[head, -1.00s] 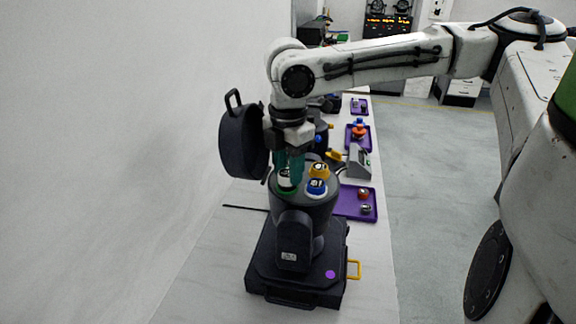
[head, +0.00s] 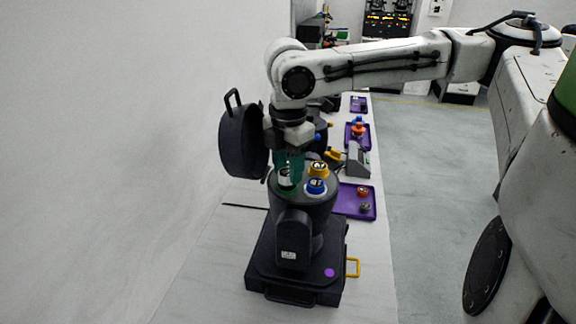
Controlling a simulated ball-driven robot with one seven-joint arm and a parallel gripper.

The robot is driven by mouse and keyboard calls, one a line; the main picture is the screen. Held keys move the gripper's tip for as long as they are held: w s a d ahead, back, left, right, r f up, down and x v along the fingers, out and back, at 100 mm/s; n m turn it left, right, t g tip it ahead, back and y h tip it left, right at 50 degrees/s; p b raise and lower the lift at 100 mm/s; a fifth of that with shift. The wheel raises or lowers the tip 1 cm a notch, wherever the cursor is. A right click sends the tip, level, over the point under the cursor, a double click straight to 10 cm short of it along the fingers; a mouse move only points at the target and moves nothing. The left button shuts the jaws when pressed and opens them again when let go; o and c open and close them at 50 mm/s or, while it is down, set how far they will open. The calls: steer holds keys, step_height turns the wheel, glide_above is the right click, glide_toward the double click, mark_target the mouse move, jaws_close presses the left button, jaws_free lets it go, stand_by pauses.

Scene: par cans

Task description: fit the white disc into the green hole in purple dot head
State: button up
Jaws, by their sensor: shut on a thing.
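The purple dot head is a black stage-light head on a black base (head: 295,270) with a purple dot (head: 329,272) at its front right. Its open lid (head: 242,142) hangs to the left. The round top face (head: 314,205) carries a green-ringed hole (head: 286,189) at left, a yellow-ringed piece (head: 318,169) and a blue-ringed piece (head: 316,186). My gripper (head: 289,170) points down over the green hole, its teal fingers shut on the white disc (head: 286,178). The disc is at the green ring; whether it is fully seated is hard to tell.
A purple tray (head: 345,206) with small red and grey pieces (head: 363,192) lies behind to the right. A grey device (head: 358,160) and more purple trays (head: 367,130) stand farther along the bench. A yellow handle (head: 353,267) sticks out from the base. The front-left bench is clear.

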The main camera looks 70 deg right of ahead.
steer(key=shift+f+b, duration=0.35)
steer(key=shift+f, duration=0.35)
steer(key=o, duration=1.1)
step_height(320, 180, up, 11)
steer(key=shift+f, duration=0.15)
